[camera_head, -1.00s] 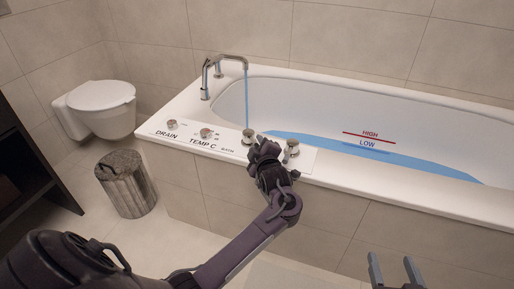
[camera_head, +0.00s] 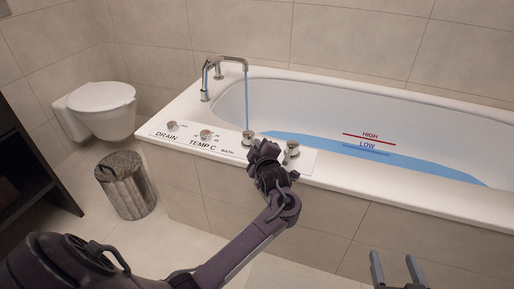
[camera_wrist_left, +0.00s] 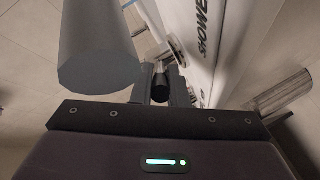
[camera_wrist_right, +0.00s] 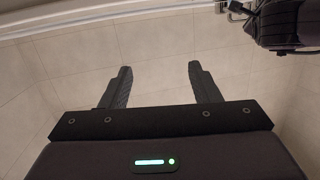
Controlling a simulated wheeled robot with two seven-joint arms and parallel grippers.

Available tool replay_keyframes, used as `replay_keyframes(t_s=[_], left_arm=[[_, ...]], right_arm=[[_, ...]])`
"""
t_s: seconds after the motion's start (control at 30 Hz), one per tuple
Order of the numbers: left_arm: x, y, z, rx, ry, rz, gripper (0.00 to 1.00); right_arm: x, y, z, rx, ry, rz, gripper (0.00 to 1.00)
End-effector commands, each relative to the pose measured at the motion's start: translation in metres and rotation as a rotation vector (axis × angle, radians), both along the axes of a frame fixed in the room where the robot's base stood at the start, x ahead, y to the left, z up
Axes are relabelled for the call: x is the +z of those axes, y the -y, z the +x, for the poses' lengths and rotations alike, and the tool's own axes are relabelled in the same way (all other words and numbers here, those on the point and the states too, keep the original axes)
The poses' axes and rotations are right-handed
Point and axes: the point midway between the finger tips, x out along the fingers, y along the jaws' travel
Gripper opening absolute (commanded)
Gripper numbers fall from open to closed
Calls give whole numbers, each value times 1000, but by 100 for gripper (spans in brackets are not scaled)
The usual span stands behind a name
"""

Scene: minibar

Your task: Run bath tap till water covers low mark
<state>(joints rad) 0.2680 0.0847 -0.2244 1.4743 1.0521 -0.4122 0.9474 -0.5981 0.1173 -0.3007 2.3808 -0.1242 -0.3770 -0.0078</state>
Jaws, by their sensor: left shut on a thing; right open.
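The bathtub (camera_head: 213,100) holds blue water (camera_head: 330,143). A thin blue stream (camera_head: 246,98) runs from the curved metal spout (camera_head: 232,57). The low mark (camera_head: 367,145) is on the far inner wall, and the water's far edge lies about level with its line; the exact overlap is hard to tell. My left gripper (camera_head: 257,148) is at the bath knob (camera_head: 248,136), and its fingers are shut on a small dark-ended handle (camera_wrist_left: 160,85) in the left wrist view. My right gripper (camera_head: 396,268) is open and empty in front of the tub.
The red high mark (camera_head: 370,135) sits above the low one. The drain knob (camera_head: 172,126), temperature knob (camera_head: 206,134) and shower knob (camera_head: 292,148) share the rim panel. A toilet (camera_head: 102,100) and bin (camera_head: 126,184) stand left. Floor before the tub is clear.

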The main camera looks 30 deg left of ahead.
Motion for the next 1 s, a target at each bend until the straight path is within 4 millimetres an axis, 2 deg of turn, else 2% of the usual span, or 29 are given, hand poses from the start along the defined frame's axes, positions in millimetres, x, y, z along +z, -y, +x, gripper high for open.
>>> replay_keyframes(t_s=[0.13,0.47,0.67,0.8,1.0], left_arm=[[-1,-1,-3,-24,-3,-1,0],[-1,-11,-14,-198,-6,1,0],[0,-19,-20,-328,-7,0,0],[1,-24,-24,-416,-7,0,0],[1,-32,-27,-531,-7,-1,0]], right_arm=[[-5,0,-1,1,-28,-12,56],[-72,6,-33,20,-325,-132,56],[-117,14,-70,41,-562,-228,56],[-150,25,-113,63,-784,-318,56],[-148,40,-115,36,-856,-355,56]])
